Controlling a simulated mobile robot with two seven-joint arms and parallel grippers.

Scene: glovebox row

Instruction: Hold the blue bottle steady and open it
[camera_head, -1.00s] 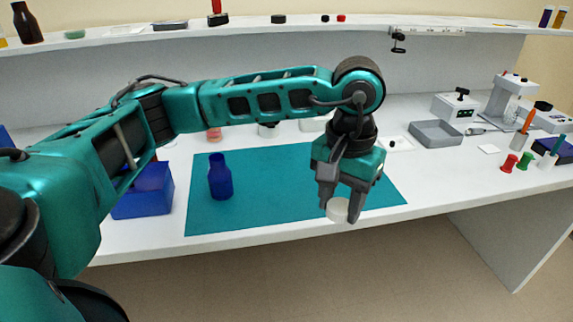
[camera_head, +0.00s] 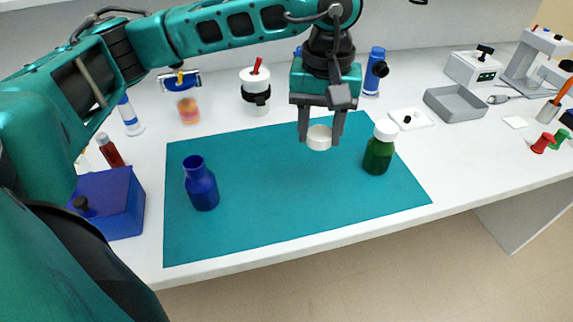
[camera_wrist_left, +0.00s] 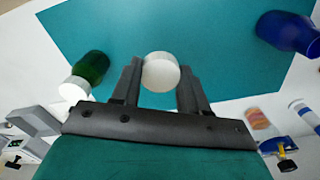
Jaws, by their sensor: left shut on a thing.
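The blue bottle (camera_head: 201,186) stands upright on the left part of the teal mat (camera_head: 270,215), and its neck is open with no cap on it. It also shows in the left wrist view (camera_wrist_left: 287,30) at the upper right. My left gripper (camera_head: 320,138) is shut on a white cap (camera_head: 319,139), held above the mat to the right of the blue bottle. In the left wrist view the cap (camera_wrist_left: 160,72) sits between the two fingers of the left gripper (camera_wrist_left: 160,80). My right gripper is in neither view.
A green bottle (camera_head: 379,150) with a white cap stands on the mat's right side, close to my left gripper. A blue box (camera_head: 112,205) stands left of the mat. A grey tray (camera_head: 461,104) and a microscope (camera_head: 532,60) are at the right. The mat's middle is clear.

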